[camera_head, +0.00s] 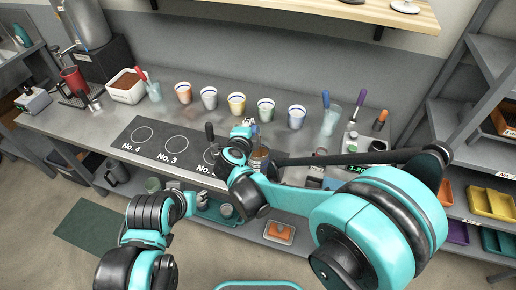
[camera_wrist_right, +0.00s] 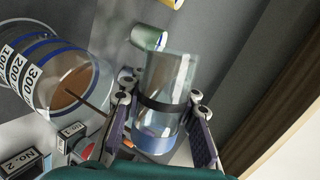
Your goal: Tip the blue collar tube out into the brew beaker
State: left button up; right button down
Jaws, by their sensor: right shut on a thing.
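A clear tube (camera_wrist_right: 168,75) with a dark band and a blue part near its lower end shows in the right wrist view. My right gripper (camera_wrist_right: 160,98) is shut on it, one finger on each side. The brew beaker (camera_wrist_right: 28,62), clear with black-and-white volume labels and a blue rim, is to its left, apart from it in the picture, with brown contents. In the head view the right gripper (camera_head: 246,130) is small above the bench, and the beaker (camera_head: 259,159) is partly hidden by my arm. My left gripper (camera_head: 200,200) is low by the bench's front edge; its fingers are unclear.
Several striped cups (camera_head: 237,103) stand in a row at the back. A jar with a blue-handled tool (camera_head: 329,120) is to their right. A black mat (camera_head: 150,142) with numbered circles lies on the left; a white tub (camera_head: 126,87) of brown grounds is behind it.

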pick_arm(q)
jog(key=shift+s+d+f+b, duration=0.2)
jog(key=shift+s+f+b, duration=0.5)
jog(key=shift+s, duration=0.1)
pick_arm(e)
jog(key=shift+f+m+y, duration=0.45)
jog(key=shift+m+y, duration=0.05)
jog(key=shift+m, duration=0.1)
dwell(1.1)
